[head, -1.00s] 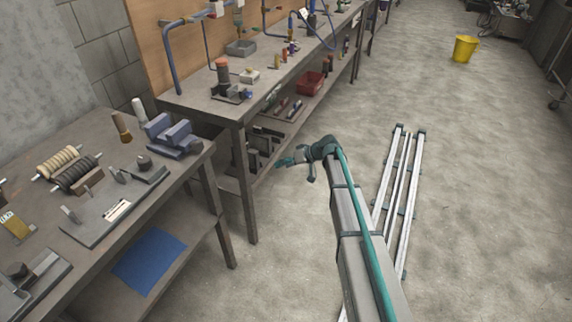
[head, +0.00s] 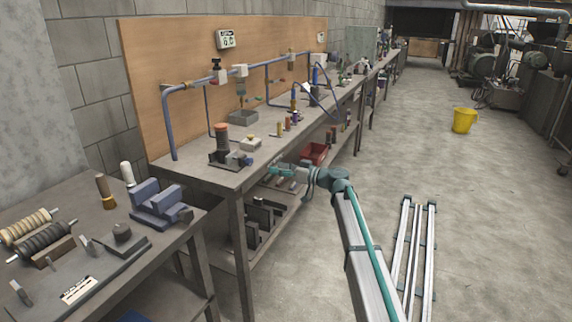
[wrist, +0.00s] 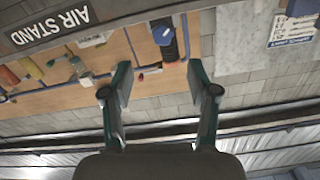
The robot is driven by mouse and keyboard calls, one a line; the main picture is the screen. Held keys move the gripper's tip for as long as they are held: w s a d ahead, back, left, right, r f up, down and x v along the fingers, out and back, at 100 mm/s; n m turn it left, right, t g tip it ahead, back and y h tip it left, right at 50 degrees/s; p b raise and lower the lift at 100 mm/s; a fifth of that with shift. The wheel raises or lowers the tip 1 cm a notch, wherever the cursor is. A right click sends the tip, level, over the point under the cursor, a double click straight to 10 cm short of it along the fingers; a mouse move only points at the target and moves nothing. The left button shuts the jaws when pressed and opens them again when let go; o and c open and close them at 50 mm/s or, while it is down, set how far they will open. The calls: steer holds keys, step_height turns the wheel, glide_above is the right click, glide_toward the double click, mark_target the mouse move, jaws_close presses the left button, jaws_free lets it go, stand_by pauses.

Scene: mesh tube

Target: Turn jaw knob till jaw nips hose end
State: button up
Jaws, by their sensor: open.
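My gripper (head: 279,169) is open and empty in front of the long bench's edge. In the wrist view its two fingers (wrist: 160,85) stand wide apart with nothing between them. I cannot clearly tell which part is the jaw knob or the hose end. A small dark fixture (head: 228,158) with a blue part and an upright red-brown cylinder (head: 222,138) stands on the near end of the long bench, left of my gripper. A thin blue hose (head: 322,98) hangs farther back. A blue vise (head: 160,206) sits on the nearer left bench.
A blue pipe frame (head: 168,125) rises from the long bench (head: 200,170) before a wooden board.

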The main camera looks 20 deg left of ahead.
mark_target(251, 162)
steer(key=shift+n, duration=0.4)
steer(key=a, duration=0.3)
steer(key=w+a, duration=0.1)
steer(key=a, duration=0.3)
steer(key=a+p, duration=0.1)
steer(key=a, duration=0.3)
steer(key=shift+w+a+r, duration=0.1)
steer(key=shift+w, duration=0.25)
jaws_close()
